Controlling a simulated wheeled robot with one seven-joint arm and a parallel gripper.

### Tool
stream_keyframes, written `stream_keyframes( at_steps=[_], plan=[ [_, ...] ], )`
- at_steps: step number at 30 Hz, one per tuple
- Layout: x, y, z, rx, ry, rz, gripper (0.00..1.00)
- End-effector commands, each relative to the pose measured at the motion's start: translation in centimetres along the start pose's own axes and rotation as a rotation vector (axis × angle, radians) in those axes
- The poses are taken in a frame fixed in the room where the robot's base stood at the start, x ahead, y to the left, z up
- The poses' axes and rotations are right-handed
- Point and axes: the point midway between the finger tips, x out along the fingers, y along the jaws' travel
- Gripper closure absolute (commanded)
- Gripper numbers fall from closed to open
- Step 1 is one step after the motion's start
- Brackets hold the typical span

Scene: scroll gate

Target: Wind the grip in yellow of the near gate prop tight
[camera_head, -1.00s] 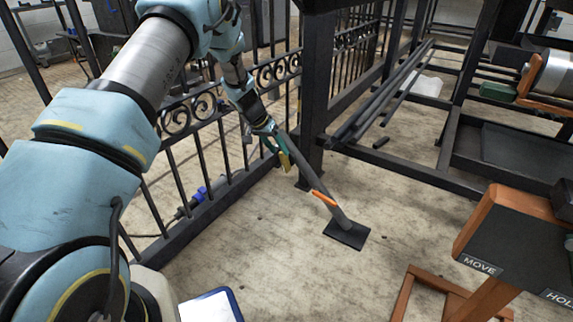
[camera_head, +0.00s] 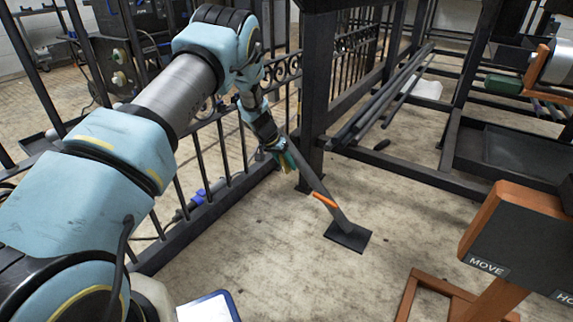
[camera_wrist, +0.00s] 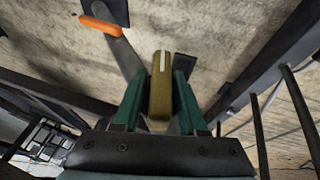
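The near gate prop (camera_head: 313,181) is a grey tube that leans from the gate post down to a dark square foot plate on the floor. It has an orange lever (camera_head: 325,200) low on it; the lever also shows at the top left of the wrist view (camera_wrist: 100,25). The yellow grip (camera_wrist: 161,85), with a white stripe on its end, stands between the green fingers of my gripper (camera_wrist: 160,92). The fingers lie close against both its sides and look shut on it. In the head view my gripper (camera_head: 286,160) is at the prop's upper part and mostly hides the grip.
The black scrollwork gate (camera_head: 215,150) stands behind my arm. A thick black post (camera_head: 315,90) rises beside the prop. An orange stand with a dark panel marked MOVE (camera_head: 510,245) is at the right. Open floor lies between them.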

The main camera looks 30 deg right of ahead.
Motion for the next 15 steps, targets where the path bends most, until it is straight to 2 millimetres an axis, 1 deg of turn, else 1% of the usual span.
stream_keyframes(
  at_steps=[1, 2, 10, 15],
  plan=[
    [-0.01, 0.0, 0.0, 0.0, 0.0, 0.0, 0.65],
    [-0.01, 0.0, 0.0, 0.0, 0.0, 0.0, 0.69],
    [-0.02, 0.0, 0.0, 0.0, 0.0, 0.0, 0.99],
    [-0.02, 0.0, 0.0, 0.0, 0.0, 0.0, 1.0]
  ],
)
